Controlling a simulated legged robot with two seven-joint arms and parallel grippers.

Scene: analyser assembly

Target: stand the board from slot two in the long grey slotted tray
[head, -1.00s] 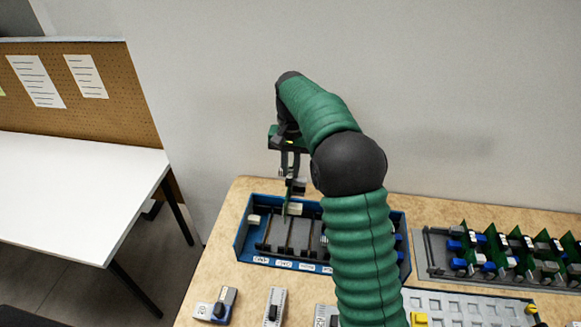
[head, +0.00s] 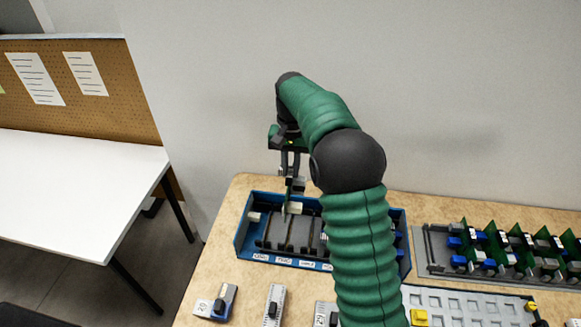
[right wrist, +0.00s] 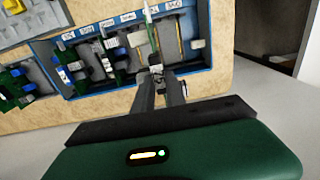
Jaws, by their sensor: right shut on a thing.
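My right gripper (head: 291,180) is shut on a thin green board (head: 285,207), which it holds upright, edge down, at the blue slotted box (head: 241,237). The right wrist view shows the fingertips (right wrist: 158,76) around the board's near end and the board (right wrist: 150,28) among the slot rails. I cannot tell whether its lower edge is still in a slot or just above it. The long grey slotted tray (head: 432,262) is at the right, with several green boards standing in it and an open stretch at its left end. My left gripper is not in view.
Other boards (right wrist: 112,52) stand in the blue box, partly hidden by my right arm in the head view. A light grey tray (head: 470,304) with a yellow block (head: 419,317) lies in front. Small grey devices (head: 275,305) line the near table. A white table stands left.

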